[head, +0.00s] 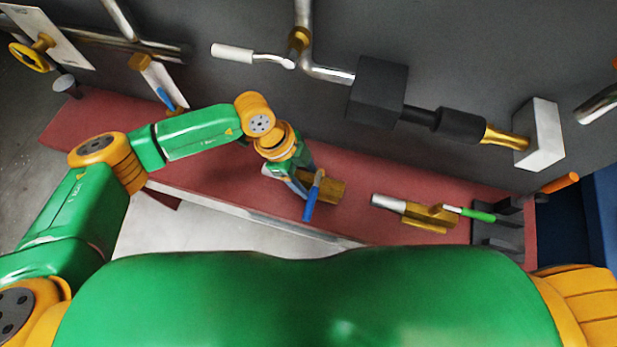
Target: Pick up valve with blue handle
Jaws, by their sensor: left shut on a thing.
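The valve with the blue handle (311,204) is at the middle of the red shelf in the head view, with a brass-coloured body (331,190). My left gripper (298,180) reaches down to it from above and is shut on it. The gripper covers part of the valve body. The blue handle sticks out toward the front edge of the shelf. I cannot tell whether the valve touches the shelf. My right gripper is not in the picture.
A brass valve with a green handle (430,213) lies to the right on the red shelf (215,183), beside a dark slotted block (497,228). Pipes and a black box (377,92) are on the grey wall behind. Another blue-handled fitting (160,85) hangs at the upper left.

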